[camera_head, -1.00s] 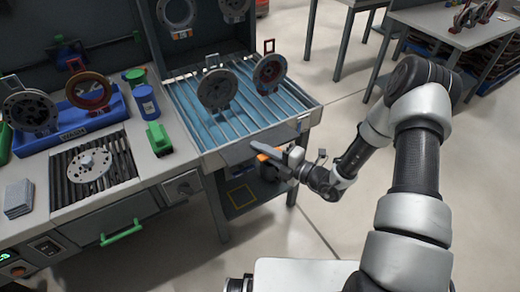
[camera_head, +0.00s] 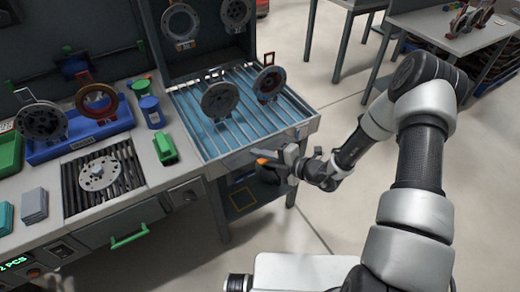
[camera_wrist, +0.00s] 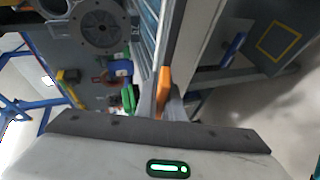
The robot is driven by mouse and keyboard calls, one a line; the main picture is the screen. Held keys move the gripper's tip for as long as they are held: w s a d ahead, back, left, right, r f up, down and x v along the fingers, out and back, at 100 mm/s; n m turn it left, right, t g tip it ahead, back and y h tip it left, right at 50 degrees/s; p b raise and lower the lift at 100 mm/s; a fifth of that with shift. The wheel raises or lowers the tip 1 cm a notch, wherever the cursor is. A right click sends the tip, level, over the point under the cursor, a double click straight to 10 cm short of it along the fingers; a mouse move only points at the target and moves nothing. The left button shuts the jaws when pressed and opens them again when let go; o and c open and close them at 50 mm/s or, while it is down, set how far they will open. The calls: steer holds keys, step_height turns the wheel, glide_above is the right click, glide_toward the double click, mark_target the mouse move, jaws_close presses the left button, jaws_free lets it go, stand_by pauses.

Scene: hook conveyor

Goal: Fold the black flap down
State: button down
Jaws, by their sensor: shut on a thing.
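My gripper (camera_head: 272,158) is at the front edge of the blue slatted rack (camera_head: 240,125), low on its right side. In the wrist view its two fingers (camera_wrist: 164,103) are closed on an orange tab (camera_wrist: 163,85). The orange tab also shows at the gripper tip in the head view (camera_head: 262,161). A long dark strip (camera_wrist: 175,38) runs away from the tab in the wrist view and looks like the black flap seen nearly edge-on. The flap's angle is hard to tell, as the gripper partly covers it.
Two wheel-like parts on hooks, one grey (camera_head: 221,101) and one dark (camera_head: 269,82), stand over the rack. The floor in front of the rack is open.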

stand_by(0.3)
steer(key=c, duration=1.9)
jaws_free()
steer(key=shift+o, duration=0.2)
steer(key=p+v, duration=0.1)
steer(key=v, duration=1.6)
steer(key=shift+d+r, duration=0.15)
steer(key=shift+r, duration=0.1)
